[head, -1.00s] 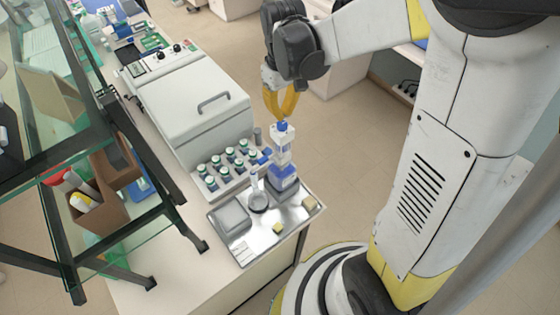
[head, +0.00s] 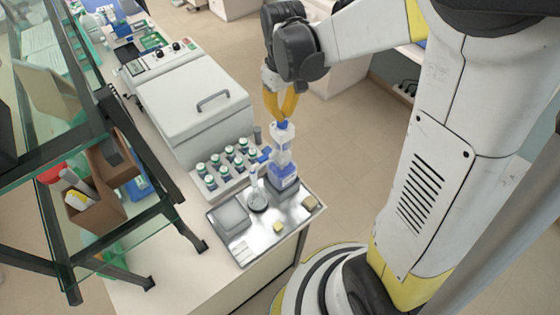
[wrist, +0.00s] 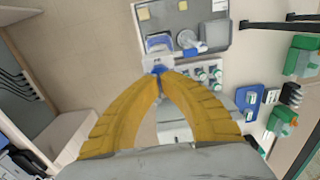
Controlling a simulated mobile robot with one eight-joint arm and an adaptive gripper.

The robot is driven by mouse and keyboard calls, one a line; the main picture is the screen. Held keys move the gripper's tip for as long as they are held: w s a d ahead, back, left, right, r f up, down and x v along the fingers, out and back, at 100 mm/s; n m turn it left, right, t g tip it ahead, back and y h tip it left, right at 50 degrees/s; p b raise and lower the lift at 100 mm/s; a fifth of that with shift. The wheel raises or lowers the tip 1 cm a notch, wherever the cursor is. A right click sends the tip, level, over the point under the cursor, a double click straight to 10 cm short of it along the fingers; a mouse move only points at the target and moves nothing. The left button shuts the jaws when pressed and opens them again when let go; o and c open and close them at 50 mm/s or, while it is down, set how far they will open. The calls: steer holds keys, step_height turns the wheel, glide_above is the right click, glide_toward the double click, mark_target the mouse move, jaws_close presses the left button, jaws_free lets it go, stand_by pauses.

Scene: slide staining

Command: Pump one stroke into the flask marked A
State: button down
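A bottle-top dispenser with a blue-labelled bottle (head: 284,178) stands at the back of a metal tray (head: 262,240) on the bench. Its clear and white pump section rises above the bottle to a small blue knob (head: 283,125). My gripper (head: 281,119) is directly above it. In the wrist view, the yellow fingertips (wrist: 160,73) come together at the blue knob, with a little blue showing between them. A small clear flask (head: 258,202) stands upright beside the bottle, to its left; it also shows in the wrist view (wrist: 187,38). Its marking is not legible.
A grey box (head: 232,216) and two small pale blocks lie on the tray. A rack of green-capped bottles (head: 228,165) is behind the tray. A large white lidded instrument (head: 196,100) stands behind that. A dark-framed glass shelf (head: 110,215) is at the left.

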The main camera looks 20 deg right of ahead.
mark_target(282, 128)
steer(key=shift+f+b, duration=2.65)
steer(key=shift+f, duration=0.5)
steer(key=shift+r+p, duration=2.4)
steer(key=shift+r, duration=1.45)
steer(key=shift+r+p, duration=1.7)
steer(key=shift+r, duration=0.85)
steer(key=s+f+m+t+b, duration=0.1)
steer(key=s+f+b, duration=0.3)
steer(key=f+b, duration=0.5)
steer(key=s+f+m+t+b, duration=0.1)
steer(key=s+f+t+b, duration=0.2)
steer(key=f+b, duration=0.6)
steer(key=s+f+m+t+b, duration=0.1)
steer(key=s+f+t+b, duration=0.2)
steer(key=f+b, duration=0.6)
steer(key=s+b, duration=0.2)
steer(key=b, duration=0.5)
steer(key=shift+s+m, duration=0.3)
steer(key=shift+s, duration=0.05)
